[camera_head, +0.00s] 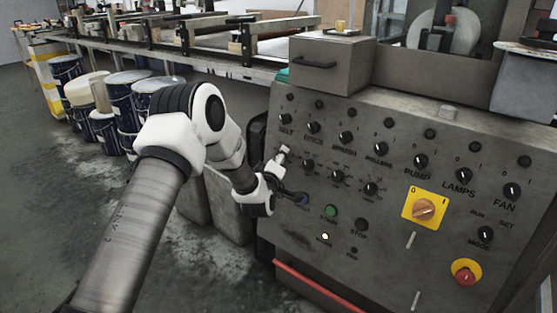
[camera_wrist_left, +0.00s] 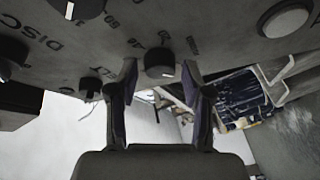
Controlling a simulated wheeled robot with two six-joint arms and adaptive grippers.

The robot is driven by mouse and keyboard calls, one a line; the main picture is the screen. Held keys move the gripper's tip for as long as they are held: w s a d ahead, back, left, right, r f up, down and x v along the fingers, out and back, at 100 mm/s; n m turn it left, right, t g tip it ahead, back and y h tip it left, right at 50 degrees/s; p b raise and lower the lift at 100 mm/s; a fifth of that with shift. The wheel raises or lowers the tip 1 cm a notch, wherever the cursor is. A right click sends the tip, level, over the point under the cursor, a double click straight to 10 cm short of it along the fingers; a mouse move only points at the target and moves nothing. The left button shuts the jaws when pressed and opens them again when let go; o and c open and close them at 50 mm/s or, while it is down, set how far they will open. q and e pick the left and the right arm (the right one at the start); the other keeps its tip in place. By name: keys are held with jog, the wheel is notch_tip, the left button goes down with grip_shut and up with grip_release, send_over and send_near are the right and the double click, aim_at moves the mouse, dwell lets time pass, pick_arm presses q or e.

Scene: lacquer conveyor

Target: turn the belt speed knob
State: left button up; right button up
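The control panel (camera_head: 395,135) carries several black knobs in rows. The row under the top row has small dark knobs such as one (camera_head: 337,175) in the head view. My left gripper (camera_head: 291,177) is at the panel's left side and covers part of it. In the left wrist view a round black knob (camera_wrist_left: 158,62) with a white mark and a number scale lies between the two fingertips of my left gripper (camera_wrist_left: 162,75). The fingers are apart, with a gap showing on each side of the knob. Which knob this is cannot be read surely. My right gripper is out of view.
Near the gripper on the panel are a green button (camera_head: 331,211) and a dark button (camera_head: 361,224). A yellow-plated orange switch (camera_head: 424,209) and a red emergency button (camera_head: 466,271) are to the right. Paint drums (camera_head: 128,90) stand on the floor at left. A grey box (camera_head: 333,66) tops the panel.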

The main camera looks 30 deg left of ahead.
pick_arm(q)
grip_shut()
